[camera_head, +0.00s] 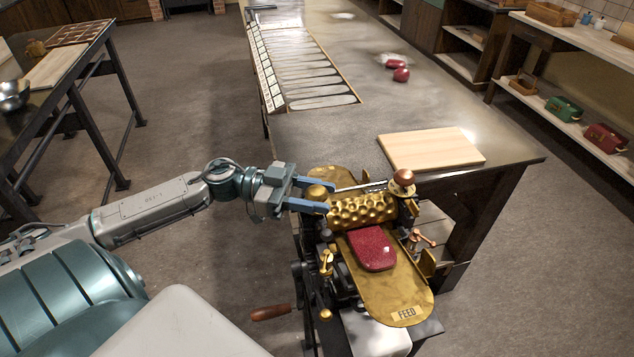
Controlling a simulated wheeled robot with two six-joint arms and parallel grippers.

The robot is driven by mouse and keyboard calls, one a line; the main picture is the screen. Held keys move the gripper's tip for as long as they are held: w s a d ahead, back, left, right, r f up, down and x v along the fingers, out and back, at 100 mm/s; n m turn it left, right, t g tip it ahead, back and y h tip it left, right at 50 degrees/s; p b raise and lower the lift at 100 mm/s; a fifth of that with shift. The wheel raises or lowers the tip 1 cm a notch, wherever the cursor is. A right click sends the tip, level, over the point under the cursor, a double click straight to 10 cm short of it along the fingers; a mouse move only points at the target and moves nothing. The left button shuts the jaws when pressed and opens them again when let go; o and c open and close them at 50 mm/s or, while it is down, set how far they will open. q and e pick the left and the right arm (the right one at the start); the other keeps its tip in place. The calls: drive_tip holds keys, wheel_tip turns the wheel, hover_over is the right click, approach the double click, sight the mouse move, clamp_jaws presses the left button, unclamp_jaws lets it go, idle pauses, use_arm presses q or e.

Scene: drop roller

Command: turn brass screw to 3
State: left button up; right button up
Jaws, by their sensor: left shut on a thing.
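The roller machine (362,210) stands at the near end of the table, with a dimpled brass roller and a brass feed plate (408,300) marked FEED. My left gripper (326,197) reaches in from the left, its blue fingers at the left end of the roller. It is shut on a small brass part there, apparently the brass screw (317,191), mostly hidden between the fingers. No dial number can be read. A copper-coloured knob (403,177) tops the right side. A red slab (371,248) lies on the feed plate, just in front of the roller. My right gripper is out of view.
A wooden board (430,150) lies on the table (340,124) behind the machine. Red pieces (401,74) lie farther back. A wooden crank handle (270,312) sticks out at the machine's lower left. Bare tabletop lies between board and red pieces.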

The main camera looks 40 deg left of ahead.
use_arm(q)
drive_tip(key=shift+s+r+n+t+y+p, duration=0.1)
drive_tip(key=shift+r+n+t+y+p, duration=0.15)
drive_tip(key=shift+n+t+y+p, duration=0.6)
drive_tip(key=shift+f+n+t+p, duration=0.1)
drive_tip(key=shift+n+t+p, duration=0.2)
drive_tip(key=shift+n+t, duration=0.55)
drive_tip(key=shift+f+n+t+y, duration=0.25)
drive_tip(key=shift+n+t+y, duration=0.15)
drive_tip(key=shift+t+y, duration=0.55)
drive_tip(key=shift+n+t+y+b, duration=0.7)
drive_tip(key=shift+n+t+b, duration=0.15)
drive_tip(key=shift+b, duration=0.15)
drive_tip(key=shift+n+t+y+b, duration=0.45)
drive_tip(key=shift+t+y+b, duration=0.15)
drive_tip(key=shift+y+b, duration=0.25)
drive_tip(key=n+y+b, duration=0.1)
drive_tip(key=b, duration=0.1)
drive_tip(key=shift+f+t+y+b, duration=0.1)
drive_tip(key=shift+t+y+b, duration=0.2)
drive_tip(key=shift+t, duration=0.1)
drive_tip(key=shift+n+t+y+b, duration=0.4)
drive_tip(key=shift+n+y+b, duration=0.25)
drive_tip(key=shift+b, duration=0.2)
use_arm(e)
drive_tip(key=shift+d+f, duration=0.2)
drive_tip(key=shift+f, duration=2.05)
